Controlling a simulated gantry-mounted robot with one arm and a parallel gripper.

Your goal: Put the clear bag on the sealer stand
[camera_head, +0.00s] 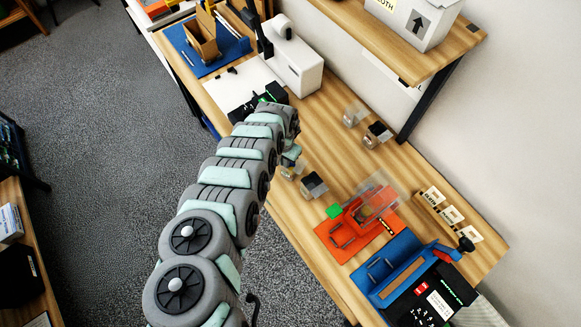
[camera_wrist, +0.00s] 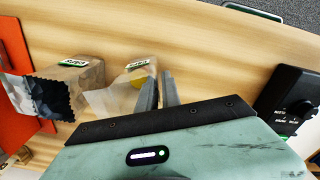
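My gripper (camera_wrist: 162,80) is low over the wooden bench, its two fingers standing a narrow gap apart with nothing clear between them. A small clear bag (camera_wrist: 108,98) with a green-marked label and something yellow inside lies just left of the fingers in the wrist view, close to or touching the left finger. In the head view this bag (camera_head: 289,172) is partly hidden by my arm. A second clear bag (camera_wrist: 85,74) with dark contents lies farther left.
Two more bags (camera_head: 376,135) sit near the wall. A black device (camera_wrist: 290,95) is to the right in the wrist view. A white machine (camera_head: 297,66) stands at the back, and a rack of cards (camera_head: 450,213) at the right.

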